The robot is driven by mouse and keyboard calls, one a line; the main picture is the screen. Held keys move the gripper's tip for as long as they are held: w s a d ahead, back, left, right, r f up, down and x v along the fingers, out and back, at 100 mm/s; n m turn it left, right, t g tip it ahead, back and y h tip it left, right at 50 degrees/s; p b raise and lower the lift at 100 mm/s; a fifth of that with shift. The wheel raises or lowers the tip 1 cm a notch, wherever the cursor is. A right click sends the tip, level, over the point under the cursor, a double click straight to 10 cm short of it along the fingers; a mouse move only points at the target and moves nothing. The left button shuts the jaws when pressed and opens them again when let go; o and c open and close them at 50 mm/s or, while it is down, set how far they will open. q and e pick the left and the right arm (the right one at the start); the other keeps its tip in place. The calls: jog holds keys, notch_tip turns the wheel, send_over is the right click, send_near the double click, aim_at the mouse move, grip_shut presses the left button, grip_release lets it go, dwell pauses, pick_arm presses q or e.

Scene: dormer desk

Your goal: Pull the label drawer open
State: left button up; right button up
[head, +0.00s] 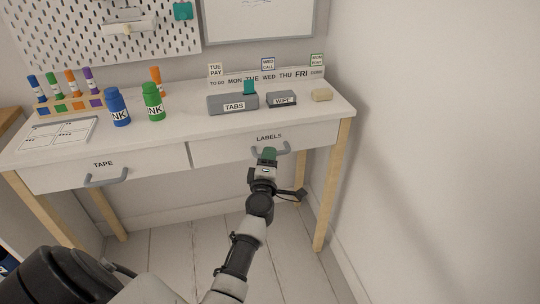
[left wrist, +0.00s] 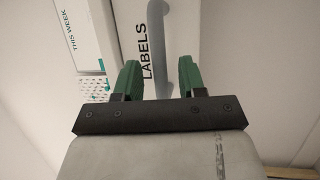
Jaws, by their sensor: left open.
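The label drawer (head: 225,151) is the right-hand drawer of the white desk, marked LABELS, and looks shut, its front level with the desk. Its grey handle (head: 286,149) is partly hidden behind my left gripper (head: 268,155) in the head view. In the left wrist view, my left gripper (left wrist: 158,80) is open, with its green fingers apart. The grey handle (left wrist: 161,48) runs between them, beside the word LABELS on the drawer front (left wrist: 133,30). I cannot tell whether either finger touches it. My right gripper is not in view.
The TAPE drawer (head: 58,176) is on the left, shut. On the desktop (head: 185,128) stand ink bottles (head: 153,101), a TABS box (head: 232,104), a WIPE box (head: 281,99) and a marker rack (head: 70,105). A wall (head: 430,150) is close on the right. The floor before the drawer is clear apart from my arm.

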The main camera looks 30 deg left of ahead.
pick_arm(q)
jog(key=shift+x, duration=1)
grip_shut()
